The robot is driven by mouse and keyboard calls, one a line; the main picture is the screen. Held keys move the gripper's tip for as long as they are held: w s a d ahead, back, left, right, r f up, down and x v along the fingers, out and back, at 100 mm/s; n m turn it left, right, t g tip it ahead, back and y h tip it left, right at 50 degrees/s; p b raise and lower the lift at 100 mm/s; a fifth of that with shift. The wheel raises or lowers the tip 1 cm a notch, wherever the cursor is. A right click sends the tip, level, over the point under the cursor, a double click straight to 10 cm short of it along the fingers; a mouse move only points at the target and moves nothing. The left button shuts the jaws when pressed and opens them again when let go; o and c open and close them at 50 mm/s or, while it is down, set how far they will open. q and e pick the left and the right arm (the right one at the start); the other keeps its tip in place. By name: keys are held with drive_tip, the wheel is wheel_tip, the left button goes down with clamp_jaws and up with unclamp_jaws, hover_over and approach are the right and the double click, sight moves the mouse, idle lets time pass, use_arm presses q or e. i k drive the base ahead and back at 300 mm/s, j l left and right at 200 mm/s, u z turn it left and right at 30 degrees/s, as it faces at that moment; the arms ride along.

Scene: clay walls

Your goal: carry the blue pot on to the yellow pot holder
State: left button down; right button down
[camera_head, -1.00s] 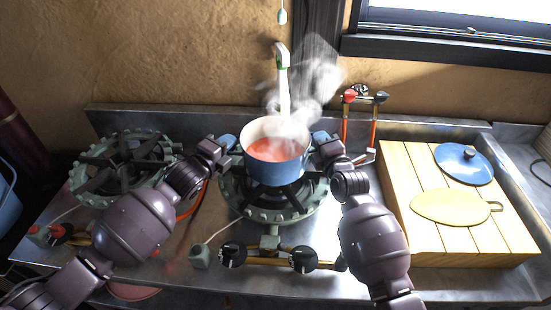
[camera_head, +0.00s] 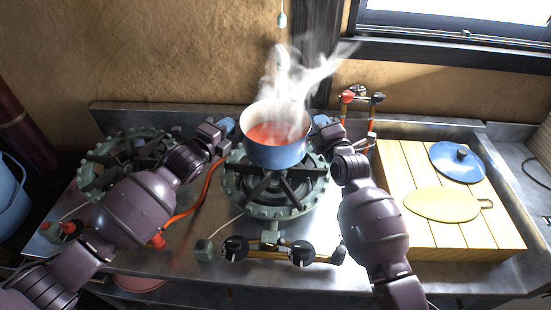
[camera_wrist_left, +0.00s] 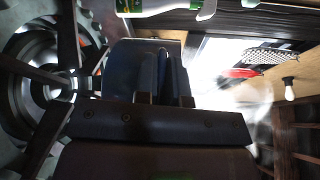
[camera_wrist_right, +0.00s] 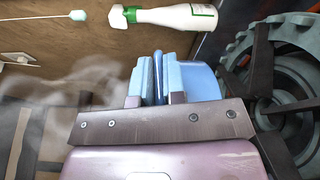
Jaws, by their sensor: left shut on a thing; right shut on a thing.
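The blue pot (camera_head: 277,154), with red contents and steam rising, is held upright above the middle burner (camera_head: 275,205). My left gripper (camera_head: 226,128) is shut on its left handle, and my right gripper (camera_head: 323,122) is shut on its right handle. Blue handle parts show between the fingers in the right wrist view (camera_wrist_right: 158,78); the left wrist view (camera_wrist_left: 162,78) is dark. The yellow pot holder (camera_head: 440,205), flat and oval with a loop at its right end, lies on the slatted wooden board (camera_head: 420,236) at the right. Its top is bare.
A blue lid (camera_head: 457,165) lies on the board behind the pot holder. A second burner (camera_head: 125,165) stands at the left. Taps with red and black knobs (camera_head: 362,97) stand at the back, between pot and board. Stove knobs (camera_head: 302,252) are in front.

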sight(440, 205)
drive_tip(key=k+l+z, duration=0.1)
drive_tip(key=l+z, duration=0.25)
drive_tip(key=l, duration=0.25)
drive_tip(key=l+z, duration=0.35)
drive_tip(key=l, duration=0.2)
drive_tip(key=k, duration=0.05)
